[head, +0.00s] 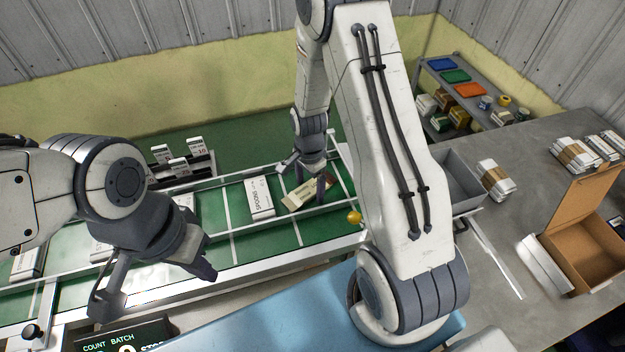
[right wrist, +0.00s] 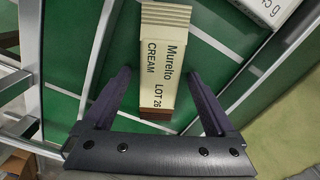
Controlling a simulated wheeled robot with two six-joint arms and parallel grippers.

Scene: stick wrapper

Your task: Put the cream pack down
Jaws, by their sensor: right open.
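The cream pack (head: 311,193), cream with a brown edge, lies flat on the green conveyor belt, in the slot just right of a white spoons pack (head: 260,198). My left gripper (head: 152,285) is open and empty over the belt's front edge at the left.
More white packs (head: 28,260) lie on the belt at left. A rack with white cards (head: 178,168) stands behind it. A grey bin (head: 462,182), bundled packs (head: 494,178) and an open cardboard box (head: 585,235) are at right. A count display (head: 125,338) is in front.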

